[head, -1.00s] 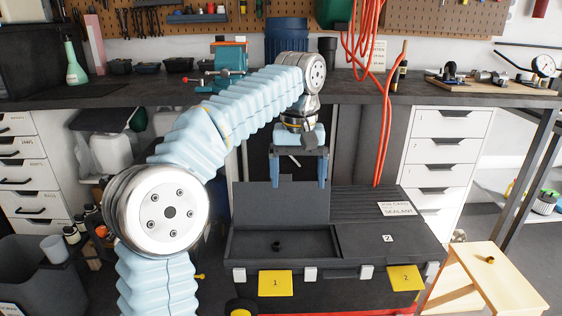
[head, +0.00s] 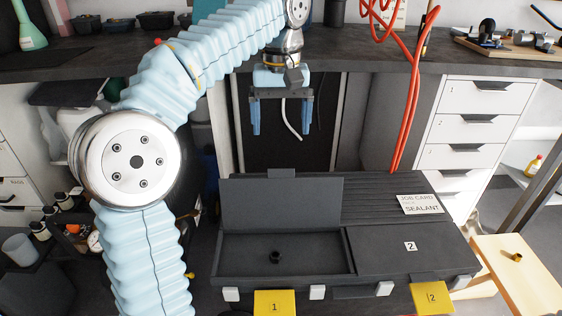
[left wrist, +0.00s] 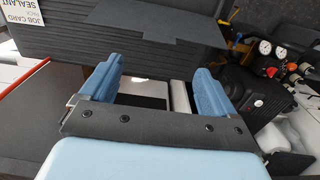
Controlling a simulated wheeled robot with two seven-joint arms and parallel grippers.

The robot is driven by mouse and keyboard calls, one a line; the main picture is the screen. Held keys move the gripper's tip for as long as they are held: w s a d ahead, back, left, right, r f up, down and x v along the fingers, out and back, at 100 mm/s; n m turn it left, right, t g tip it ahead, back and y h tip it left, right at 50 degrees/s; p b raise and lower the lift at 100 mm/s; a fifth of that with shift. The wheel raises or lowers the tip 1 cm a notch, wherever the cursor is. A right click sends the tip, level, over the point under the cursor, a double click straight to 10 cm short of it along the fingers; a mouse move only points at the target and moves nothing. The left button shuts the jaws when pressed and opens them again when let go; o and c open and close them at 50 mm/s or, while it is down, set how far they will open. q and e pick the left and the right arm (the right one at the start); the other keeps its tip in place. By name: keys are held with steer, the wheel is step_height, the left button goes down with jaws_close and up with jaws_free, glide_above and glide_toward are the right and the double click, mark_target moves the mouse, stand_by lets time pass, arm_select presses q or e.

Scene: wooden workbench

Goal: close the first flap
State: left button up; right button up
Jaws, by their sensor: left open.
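A dark toolbox (head: 400,290) stands low in front of the bench. Its first flap (head: 280,200), on the left above the yellow tag 1 (head: 274,302), stands open and raised. The compartment under it shows, with a small black ring-like part (head: 275,257) inside. The second flap (head: 410,248), marked 2, lies shut. My left gripper (head: 282,130) is open and empty, behind and above the raised flap in the head view, apart from it. In the left wrist view, a dark panel that looks like the flap (left wrist: 155,20) lies beyond the fingertips. My right gripper is not visible.
A ribbed lid section with a job card (head: 420,204) lies behind the second flap. Red hoses (head: 410,100) hang at the right of my gripper. White drawers (head: 475,130) and a small wooden stool (head: 515,265) stand at the right. The bench edge runs behind.

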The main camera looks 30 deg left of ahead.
mark_target(281, 170)
arm_select(q)
step_height(281, 170, down, 11)
steer(key=shift+r+b, duration=0.15)
steer(key=shift+b, duration=0.95)
steer(key=shift+c, duration=0.4)
steer(key=c, duration=1.4)
steer(key=shift+c, duration=0.2)
